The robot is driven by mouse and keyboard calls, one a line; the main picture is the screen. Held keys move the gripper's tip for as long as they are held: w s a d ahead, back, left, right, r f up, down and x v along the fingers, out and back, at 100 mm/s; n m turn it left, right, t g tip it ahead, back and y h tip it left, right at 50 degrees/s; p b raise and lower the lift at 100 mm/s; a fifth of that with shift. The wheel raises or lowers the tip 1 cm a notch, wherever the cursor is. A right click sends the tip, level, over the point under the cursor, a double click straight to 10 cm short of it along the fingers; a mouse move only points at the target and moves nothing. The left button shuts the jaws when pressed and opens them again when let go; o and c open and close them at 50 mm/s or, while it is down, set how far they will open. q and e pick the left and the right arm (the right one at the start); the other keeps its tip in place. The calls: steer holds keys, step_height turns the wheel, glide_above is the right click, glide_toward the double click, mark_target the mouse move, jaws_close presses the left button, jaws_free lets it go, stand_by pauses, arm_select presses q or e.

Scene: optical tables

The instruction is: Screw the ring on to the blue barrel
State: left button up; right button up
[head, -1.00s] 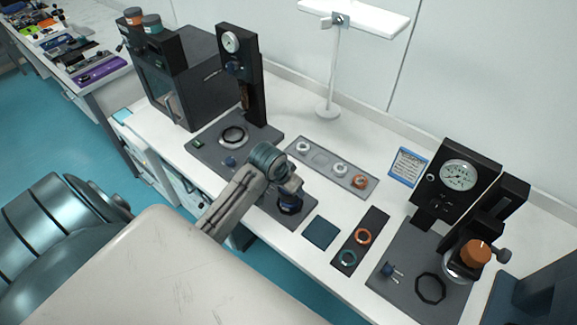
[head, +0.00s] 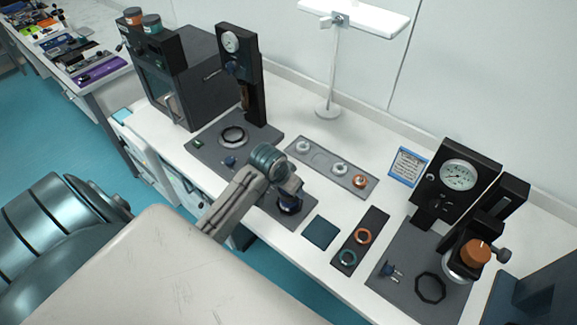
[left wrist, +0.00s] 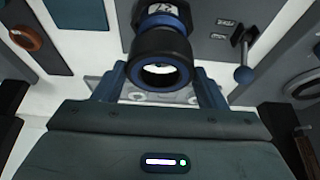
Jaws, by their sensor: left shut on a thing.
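The blue barrel (left wrist: 165,17) shows at the top of the left wrist view, with a dark part carrying a white label above it. In the head view it stands low on the front right of the dark base plate (head: 258,205), mostly under my left gripper (head: 291,188). In the left wrist view my left gripper (left wrist: 162,84) has its two blue-grey fingers shut on the black ring (left wrist: 163,46). The ring is lined up with the barrel's end, seemingly against it; whether the threads have caught cannot be told. My right gripper is not in view.
A gauge stand (head: 237,75) rises behind the base plate. A second gauge station (head: 459,178) stands further right.

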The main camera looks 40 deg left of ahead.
arm_select(q)
steer(key=shift+f, duration=0.45)
steer(key=shift+f, duration=0.2)
steer(key=shift+f, duration=0.1)
stand_by(1.1)
steer(key=shift+f, duration=0.4)
stand_by(1.0)
